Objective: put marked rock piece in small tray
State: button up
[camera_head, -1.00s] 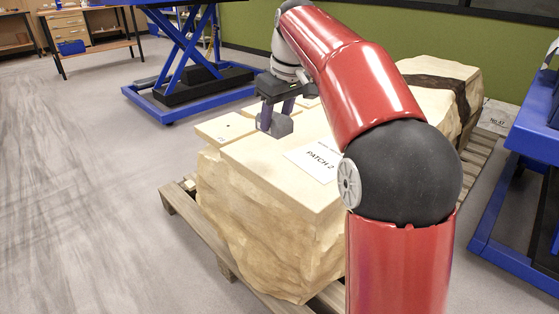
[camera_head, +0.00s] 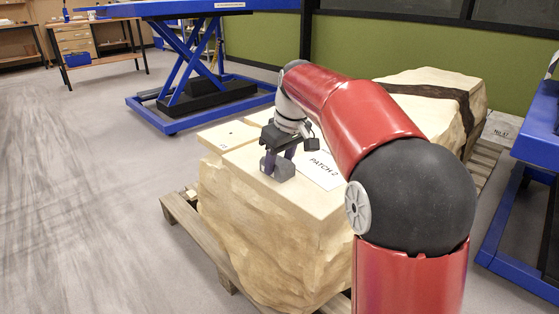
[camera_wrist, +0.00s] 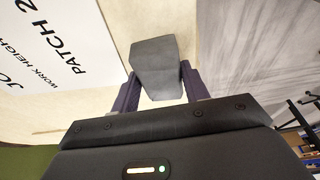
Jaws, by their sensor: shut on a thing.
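A grey rock piece (camera_head: 277,168) is between the fingers of my gripper (camera_head: 279,160), over the top of the large pale rock block (camera_head: 265,255). In the wrist view the same grey rock piece (camera_wrist: 156,66) sits between both purple fingers of my gripper (camera_wrist: 158,92), which is shut on it. No mark on the piece shows from here. I cannot tell whether it touches the block's top. I see no small tray in these frames.
A white "PATCH 2" sheet (camera_head: 322,172) lies on the block beside my gripper. The block rests on a wooden pallet (camera_head: 190,222). Blue lift tables stand behind (camera_head: 190,70) and at the right (camera_head: 520,255). The floor at left is open.

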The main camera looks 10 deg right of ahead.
aim_at(288, 168)
jog(key=o, duration=1.2)
jog(key=shift+f, duration=0.1)
jog(key=shift+p+v, duration=1.3)
jog(key=shift+v, duration=4.9)
